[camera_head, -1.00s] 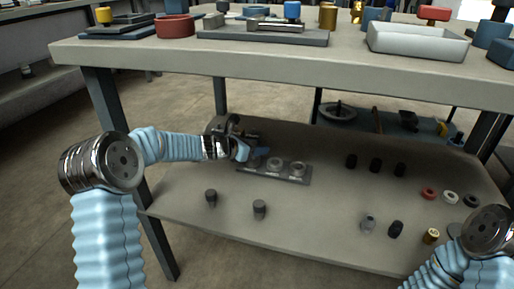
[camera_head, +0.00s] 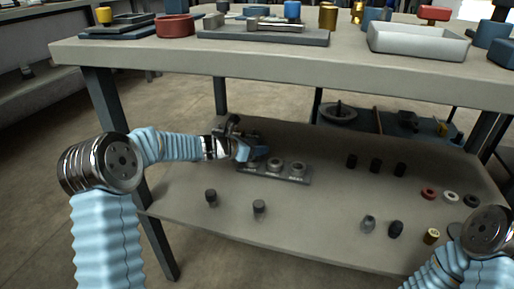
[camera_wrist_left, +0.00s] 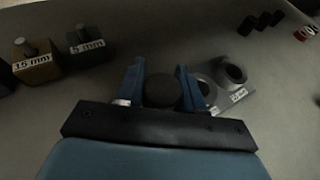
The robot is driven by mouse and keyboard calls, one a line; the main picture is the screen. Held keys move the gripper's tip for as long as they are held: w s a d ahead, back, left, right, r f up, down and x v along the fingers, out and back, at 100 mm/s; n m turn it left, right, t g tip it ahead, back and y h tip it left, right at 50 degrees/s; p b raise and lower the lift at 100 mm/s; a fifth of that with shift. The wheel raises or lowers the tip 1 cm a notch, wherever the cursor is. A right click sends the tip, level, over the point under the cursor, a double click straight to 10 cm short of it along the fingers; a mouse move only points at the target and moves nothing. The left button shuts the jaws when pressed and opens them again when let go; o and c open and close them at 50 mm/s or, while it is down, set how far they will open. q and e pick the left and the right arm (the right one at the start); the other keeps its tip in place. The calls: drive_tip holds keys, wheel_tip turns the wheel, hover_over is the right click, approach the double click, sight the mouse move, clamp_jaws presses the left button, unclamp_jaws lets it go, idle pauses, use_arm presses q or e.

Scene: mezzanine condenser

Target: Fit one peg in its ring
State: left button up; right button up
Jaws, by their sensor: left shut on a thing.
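My left gripper (camera_head: 249,155) is over the left end of the dark ring plate (camera_head: 300,180) on the lower shelf. In the left wrist view its blue fingers (camera_wrist_left: 160,92) are shut on a round, dark peg (camera_wrist_left: 160,90), seen end-on. Two grey rings on the plate show clear of the gripper, a middle ring (camera_head: 275,164) and a right ring (camera_head: 297,169). The plate's left end is partly hidden by the gripper, so I cannot tell how the peg sits there. My right gripper is out of view.
The tabletop (camera_head: 250,62) overhangs the shelf. Shelf right of the plate is partly free.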

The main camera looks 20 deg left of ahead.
use_arm(q)
drive_tip(key=shift+f, duration=0.15)
drive_tip(key=shift+f, duration=0.1)
drive_tip(key=shift+f+b, duration=0.1)
drive_tip(key=shift+b, duration=0.25)
idle(1.9)
drive_tip(key=shift+r+p, duration=0.3)
drive_tip(key=shift+r, duration=0.05)
idle(1.5)
drive_tip(key=shift+f, duration=0.15)
drive_tip(key=shift+f+b, duration=0.2)
drive_tip(key=shift+b, duration=0.25)
drive_tip(key=shift+r, duration=0.1)
